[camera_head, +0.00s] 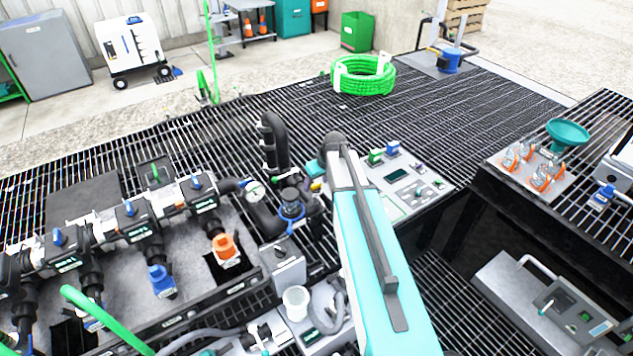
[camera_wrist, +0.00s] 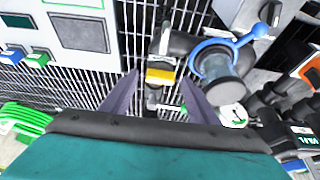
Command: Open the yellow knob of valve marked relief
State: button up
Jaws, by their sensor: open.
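A small yellow knob (camera_wrist: 160,76) sits on a dark pipe fitting in the wrist view, near the middle. It shows as a yellow spot (camera_head: 317,186) left of my arm in the head view. My gripper (camera_wrist: 160,83) is open and empty, with its two dark fingers on either side of the yellow knob in the picture. I cannot tell the depth left between fingertips and knob, and no contact is visible. A relief marking is not readable in either view.
A clear cylinder with a blue ring handle (camera_wrist: 222,43) stands close right of the knob. A grey control panel (camera_head: 412,180) lies to the right in the head view. Several labelled valves with blue levers, an orange knob (camera_head: 225,247) and a blue knob (camera_head: 160,280) fill the left.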

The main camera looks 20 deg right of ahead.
jog(key=c, duration=1.1)
jog(key=shift+o, duration=0.3)
